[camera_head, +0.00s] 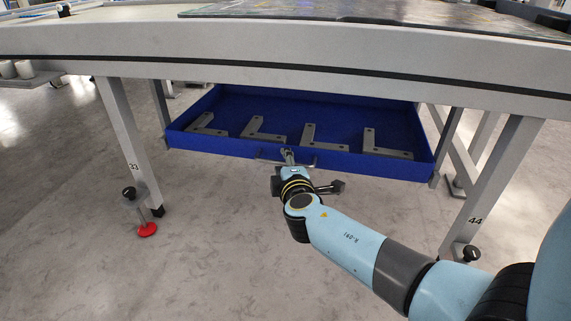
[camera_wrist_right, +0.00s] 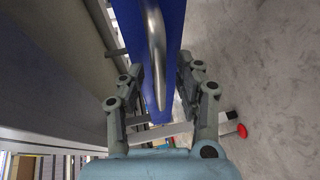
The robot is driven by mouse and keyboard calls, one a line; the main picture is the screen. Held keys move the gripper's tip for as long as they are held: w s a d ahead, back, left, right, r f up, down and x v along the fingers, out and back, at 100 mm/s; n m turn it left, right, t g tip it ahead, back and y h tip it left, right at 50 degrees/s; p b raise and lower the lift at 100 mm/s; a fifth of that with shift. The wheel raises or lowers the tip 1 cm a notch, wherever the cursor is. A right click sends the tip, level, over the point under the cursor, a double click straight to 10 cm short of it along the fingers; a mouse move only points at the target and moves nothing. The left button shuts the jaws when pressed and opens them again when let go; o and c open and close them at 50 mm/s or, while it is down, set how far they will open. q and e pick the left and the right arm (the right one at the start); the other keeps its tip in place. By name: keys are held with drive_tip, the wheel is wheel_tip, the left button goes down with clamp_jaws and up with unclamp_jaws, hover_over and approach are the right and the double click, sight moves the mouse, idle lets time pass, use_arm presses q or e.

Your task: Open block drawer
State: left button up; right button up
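The blue drawer (camera_head: 225,146) is pulled out from under the table, and its inside is visible. Several grey L-shaped blocks (camera_head: 310,138) lie in a row in it. A metal bar handle (camera_head: 304,166) is on its front face. My right gripper (camera_head: 288,157) is at this handle. In the right wrist view, its two fingers (camera_wrist_right: 160,75) stand apart, one on each side of the handle (camera_wrist_right: 155,45), with gaps visible. Whether a fingertip touches the bar cannot be told. My left gripper is not in view.
The table (camera_head: 300,62) spans the top, with a dark board (camera_head: 400,12) on it. Its legs (camera_head: 128,135) stand left and right of the drawer, with black knobs and a red foot (camera_head: 147,230). The floor (camera_head: 230,250) in front is clear.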

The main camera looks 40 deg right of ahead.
clamp_jaws()
idle(0.3)
